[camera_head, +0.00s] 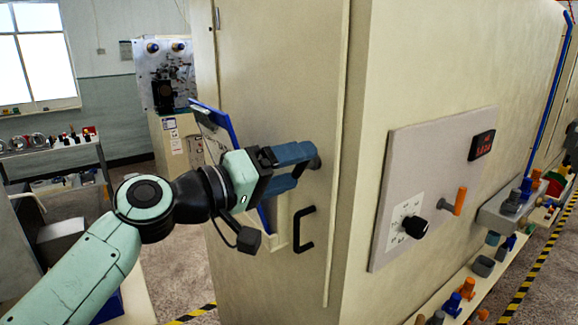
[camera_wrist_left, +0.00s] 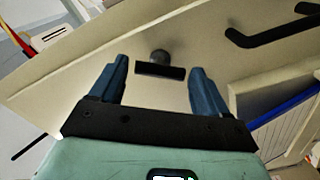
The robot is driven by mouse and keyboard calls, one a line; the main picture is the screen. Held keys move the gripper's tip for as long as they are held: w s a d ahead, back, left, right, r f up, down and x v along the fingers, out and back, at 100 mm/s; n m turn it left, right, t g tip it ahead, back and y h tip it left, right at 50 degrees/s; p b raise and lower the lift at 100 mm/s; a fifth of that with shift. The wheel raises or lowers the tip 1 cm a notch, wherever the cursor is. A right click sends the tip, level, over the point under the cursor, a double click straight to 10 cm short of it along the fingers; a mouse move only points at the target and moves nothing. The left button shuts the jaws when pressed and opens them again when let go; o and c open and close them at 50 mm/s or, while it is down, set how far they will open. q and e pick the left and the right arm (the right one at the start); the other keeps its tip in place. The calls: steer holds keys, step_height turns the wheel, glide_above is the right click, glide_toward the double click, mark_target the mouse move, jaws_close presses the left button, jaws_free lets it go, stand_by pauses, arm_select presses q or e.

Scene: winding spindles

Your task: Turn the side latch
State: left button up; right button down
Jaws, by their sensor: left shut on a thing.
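The side latch (camera_wrist_left: 160,70) is a small dark T-shaped handle with a round knob behind its bar, on the beige cabinet's narrow side. In the left wrist view its bar lies between my two blue fingers, its ends close to their inner faces. In the head view only a bit of the latch (camera_head: 315,162) shows at the fingertips. My left gripper (camera_head: 303,167) comes in from the left and is shut on the latch; it also shows in the left wrist view (camera_wrist_left: 160,82). My right gripper is not in view.
A black pull handle (camera_head: 303,230) sits just below the latch on the cabinet (camera_head: 270,60). A blue-edged document holder (camera_head: 228,122) hangs close behind my gripper. A grey control panel (camera_head: 440,165) with a black knob and orange lever is round the corner.

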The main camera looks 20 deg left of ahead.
arm_select(q)
steer(key=n, duration=0.3)
steer(key=shift+r+n+p, duration=0.15)
steer(key=shift+n+p, duration=0.5)
steer(key=shift+n, duration=1.15)
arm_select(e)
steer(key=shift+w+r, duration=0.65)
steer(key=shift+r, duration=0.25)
arm_select(q)
steer(key=o, duration=1)
steer(key=shift+s+a, duration=0.25)
steer(key=shift+b+v, duration=1.5)
steer(key=shift+v, duration=4.9)
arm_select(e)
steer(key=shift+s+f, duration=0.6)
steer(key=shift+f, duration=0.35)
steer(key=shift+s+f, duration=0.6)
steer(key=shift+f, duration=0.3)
